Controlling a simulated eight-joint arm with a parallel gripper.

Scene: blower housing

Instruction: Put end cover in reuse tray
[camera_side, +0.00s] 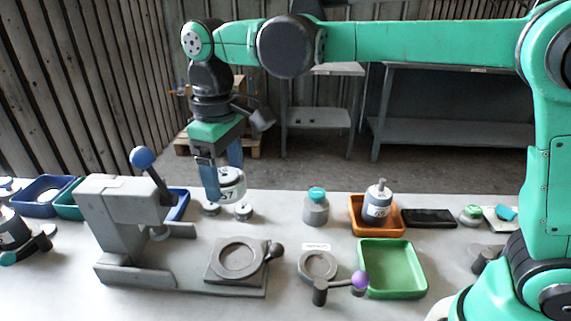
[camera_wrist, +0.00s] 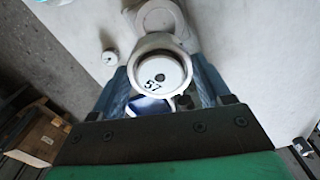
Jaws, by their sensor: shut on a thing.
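My gripper (camera_side: 222,184) is shut on a round white part (camera_side: 231,186) marked 57, held above the table's back left-centre area. In the wrist view this part (camera_wrist: 159,75) sits between the fingers, showing a flat face with a dark central hole. I cannot tell whether it is the end cover alone or a larger piece. A green tray (camera_side: 424,290) stands empty at the right front. An orange tray (camera_side: 397,231) behind it holds a grey-blue cylinder (camera_side: 377,203). No readable label shows which tray is the reuse tray.
A grey press (camera_side: 122,220) with a blue-knobbed lever stands left. A ring fixture (camera_side: 240,259) and a purple-knobbed clamp (camera_side: 340,285) lie between it and the green tray. Small round parts (camera_side: 243,211) sit below my gripper. A teal-topped cylinder (camera_side: 316,207) stands right of it.

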